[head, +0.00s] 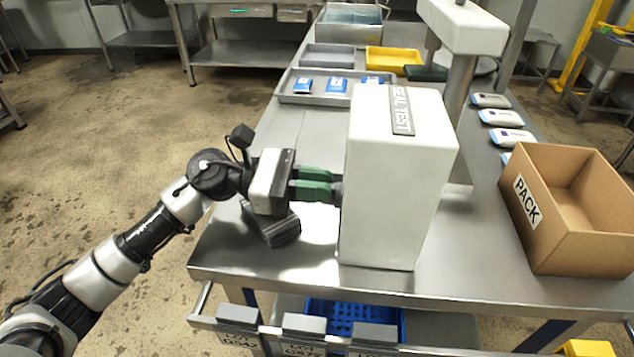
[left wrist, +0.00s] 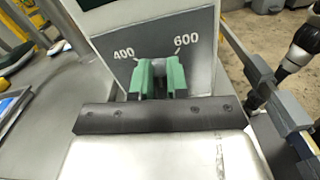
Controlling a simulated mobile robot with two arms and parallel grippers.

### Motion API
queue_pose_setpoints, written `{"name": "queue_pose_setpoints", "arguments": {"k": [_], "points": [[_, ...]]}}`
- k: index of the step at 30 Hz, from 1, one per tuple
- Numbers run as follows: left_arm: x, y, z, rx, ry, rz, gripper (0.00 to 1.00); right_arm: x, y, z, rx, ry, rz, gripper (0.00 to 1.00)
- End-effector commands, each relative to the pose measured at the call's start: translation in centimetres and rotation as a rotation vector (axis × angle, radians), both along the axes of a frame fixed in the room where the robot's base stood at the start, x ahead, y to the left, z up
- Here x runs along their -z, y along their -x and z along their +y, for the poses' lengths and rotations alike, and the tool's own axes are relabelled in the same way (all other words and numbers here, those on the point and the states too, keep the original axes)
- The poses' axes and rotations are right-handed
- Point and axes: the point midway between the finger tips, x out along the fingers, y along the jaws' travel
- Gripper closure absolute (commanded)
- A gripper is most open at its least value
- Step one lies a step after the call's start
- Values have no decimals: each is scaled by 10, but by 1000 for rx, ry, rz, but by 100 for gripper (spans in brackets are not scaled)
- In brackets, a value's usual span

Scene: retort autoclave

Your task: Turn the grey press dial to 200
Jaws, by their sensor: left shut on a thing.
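The white press (head: 395,190) marked SEAL TEST stands on the steel bench. My left gripper (head: 330,190) reaches it from the left, with its green fingers at the press's side face. In the left wrist view the grey dial panel (left wrist: 205,75) shows the marks 400 and 600. There the green fingers (left wrist: 160,78) are shut on the grey press dial, at the panel between and just below those two marks. The fingers hide most of the dial, so its pointer and reading cannot be seen. The 200 mark is not visible. My right gripper is not in view.
An open cardboard box (head: 560,225) marked PACK stands at the bench's right. A tray (head: 290,92) with blue packets, a yellow tray (head: 395,58) and a grey tray (head: 328,55) lie behind the press. White packs line the right edge. The bench (head: 300,255) is clear at front left.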

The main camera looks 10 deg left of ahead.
Motion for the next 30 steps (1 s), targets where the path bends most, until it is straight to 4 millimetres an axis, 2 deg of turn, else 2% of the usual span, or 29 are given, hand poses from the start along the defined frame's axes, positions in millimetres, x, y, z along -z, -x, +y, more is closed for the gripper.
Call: {"name": "queue_pose_setpoints", "arguments": {"k": [10,21,30], "points": [[-1,-4,0,0,0,172,100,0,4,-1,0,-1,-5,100],[-1,-9,0,0,0,442,100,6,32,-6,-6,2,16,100],[0,-12,0,-1,0,574,100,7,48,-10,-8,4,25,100]]}}
